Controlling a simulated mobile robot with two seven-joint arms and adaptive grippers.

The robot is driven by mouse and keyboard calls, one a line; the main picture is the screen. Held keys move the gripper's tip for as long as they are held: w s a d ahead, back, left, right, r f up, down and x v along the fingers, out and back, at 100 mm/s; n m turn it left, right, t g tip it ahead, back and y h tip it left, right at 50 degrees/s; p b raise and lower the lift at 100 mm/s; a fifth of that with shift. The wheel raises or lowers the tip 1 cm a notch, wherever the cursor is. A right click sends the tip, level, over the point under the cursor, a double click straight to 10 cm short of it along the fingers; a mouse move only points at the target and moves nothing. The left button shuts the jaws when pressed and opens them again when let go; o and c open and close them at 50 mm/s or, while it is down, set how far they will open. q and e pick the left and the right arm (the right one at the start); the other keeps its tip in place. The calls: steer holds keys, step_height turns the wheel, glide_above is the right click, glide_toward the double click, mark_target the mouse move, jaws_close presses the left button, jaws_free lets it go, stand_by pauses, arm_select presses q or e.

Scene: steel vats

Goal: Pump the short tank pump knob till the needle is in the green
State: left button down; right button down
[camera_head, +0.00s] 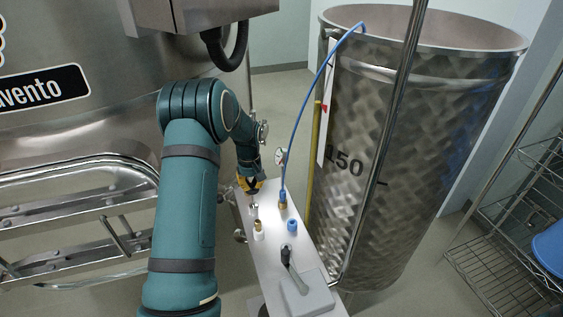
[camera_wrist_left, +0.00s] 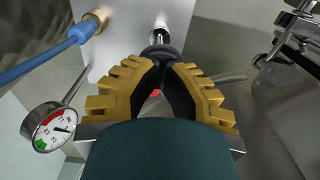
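My left gripper (camera_head: 250,186) reaches down at the far end of a narrow white panel. In the left wrist view, its yellow-and-black fingers (camera_wrist_left: 161,62) close in on a black knob (camera_wrist_left: 160,50) on a thin metal rod, and the fingertips appear to touch it at both sides. The knob is hidden by the gripper in the head view. A round gauge (camera_wrist_left: 50,128) with red and green zones stands beside the panel; its needle points toward the right of the dial, and I cannot tell its exact zone. The gauge (camera_head: 281,156) is small in the head view. My right gripper is not in view.
A blue hose (camera_head: 307,95) runs up to the large steel vat (camera_head: 400,150) at the right. Another steel tank (camera_head: 70,120) stands left. A wire rack (camera_head: 510,235) is far right.

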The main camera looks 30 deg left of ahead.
mark_target(253, 201)
arm_select(q)
steer(key=shift+f+b, duration=1.65)
steer(key=shift+f, duration=1.3)
steer(key=shift+r+p, duration=2.5)
steer(key=shift+r, duration=1.25)
steer(key=shift+f, duration=0.1)
steer(key=shift+f+b, duration=2.3)
steer(key=shift+f, duration=1.3)
steer(key=shift+r+p, duration=2.45)
steer(key=shift+r, duration=1.2)
steer(key=shift+f, duration=0.1)
